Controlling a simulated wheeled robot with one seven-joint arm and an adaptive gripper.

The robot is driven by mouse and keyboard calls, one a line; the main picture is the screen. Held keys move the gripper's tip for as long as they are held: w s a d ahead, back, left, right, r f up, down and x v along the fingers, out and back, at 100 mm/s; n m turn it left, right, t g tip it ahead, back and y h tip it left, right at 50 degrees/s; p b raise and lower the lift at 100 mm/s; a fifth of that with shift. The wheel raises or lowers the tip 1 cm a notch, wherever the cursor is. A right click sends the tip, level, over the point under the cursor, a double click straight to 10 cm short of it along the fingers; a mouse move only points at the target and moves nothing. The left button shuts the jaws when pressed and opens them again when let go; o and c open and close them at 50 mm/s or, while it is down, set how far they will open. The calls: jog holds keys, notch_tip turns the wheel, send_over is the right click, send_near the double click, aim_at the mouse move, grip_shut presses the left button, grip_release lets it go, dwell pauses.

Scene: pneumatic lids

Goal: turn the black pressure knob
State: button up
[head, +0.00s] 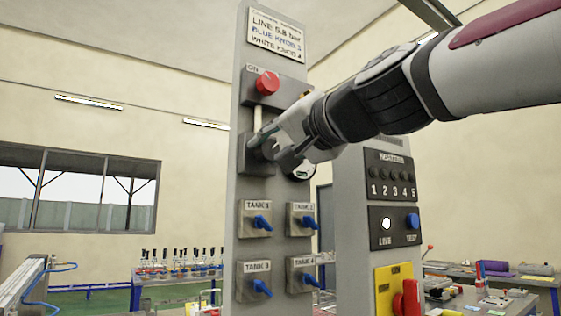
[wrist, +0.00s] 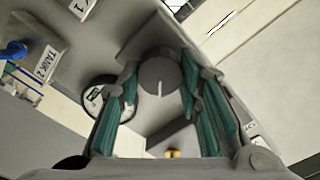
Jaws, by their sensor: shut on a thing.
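The pressure knob (wrist: 160,75) is a round dark grey-black disc with a white pointer line, set on a grey block on the panel. In the wrist view it sits between the teal pads of my gripper (wrist: 158,82), which is shut on it. The white line runs nearly upright in that view. In the head view my gripper (head: 267,150) reaches in from the right to the upright grey panel (head: 241,120). The knob is mostly hidden there by the fingers.
A red knob (head: 267,83) sits above my gripper, under a sign (head: 276,35). A round gauge (wrist: 99,96) is close beside the fingers. Blue tank valves (head: 262,222) are below. An indicator panel (head: 391,175) and a yellow box with a red handle (head: 396,288) stand right.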

jog(key=shift+m, duration=0.3)
jog(key=o, duration=1.2)
jog(key=shift+s, duration=0.1)
jog(key=v, duration=1.2)
jog(key=shift+f, duration=0.1)
